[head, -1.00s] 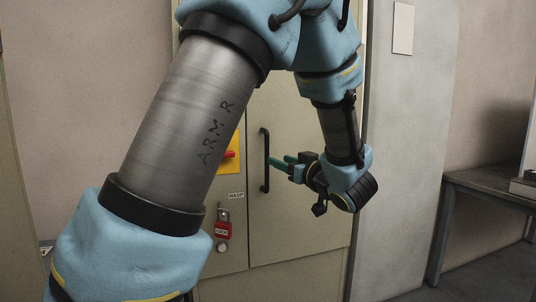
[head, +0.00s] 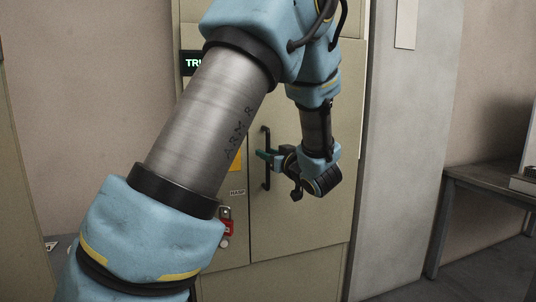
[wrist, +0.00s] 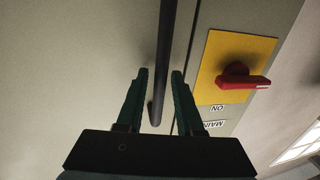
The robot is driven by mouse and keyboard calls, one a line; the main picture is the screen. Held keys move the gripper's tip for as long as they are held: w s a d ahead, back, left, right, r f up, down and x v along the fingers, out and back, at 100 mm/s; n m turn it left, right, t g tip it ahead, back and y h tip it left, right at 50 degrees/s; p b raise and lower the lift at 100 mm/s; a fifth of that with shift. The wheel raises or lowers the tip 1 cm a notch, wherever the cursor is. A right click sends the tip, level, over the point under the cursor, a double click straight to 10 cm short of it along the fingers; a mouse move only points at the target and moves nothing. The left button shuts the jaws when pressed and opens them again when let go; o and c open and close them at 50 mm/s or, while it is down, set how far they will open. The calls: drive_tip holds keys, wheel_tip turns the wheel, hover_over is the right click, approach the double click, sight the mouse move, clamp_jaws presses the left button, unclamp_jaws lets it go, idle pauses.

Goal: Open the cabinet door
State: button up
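The beige cabinet door (head: 305,225) is shut in the head view, behind my arm. Its black vertical bar handle (head: 267,178) is near the door's left edge. My gripper (head: 264,155) is at the handle's upper half, with its green fingers reaching across the bar. In the wrist view, my gripper (wrist: 162,80) is open, and the dark handle bar (wrist: 164,50) runs between its two fingers. A gap shows on each side of the bar, so the fingers are not closed on it.
A red rotary switch (wrist: 238,80) on a yellow plate (wrist: 222,55) sits beside the handle. A red padlock (head: 226,228) hangs below, under a HASP label (head: 237,192). A grey table (head: 480,180) stands at the right. Floor is clear before it.

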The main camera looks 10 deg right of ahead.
clamp_jaws()
idle(1.1)
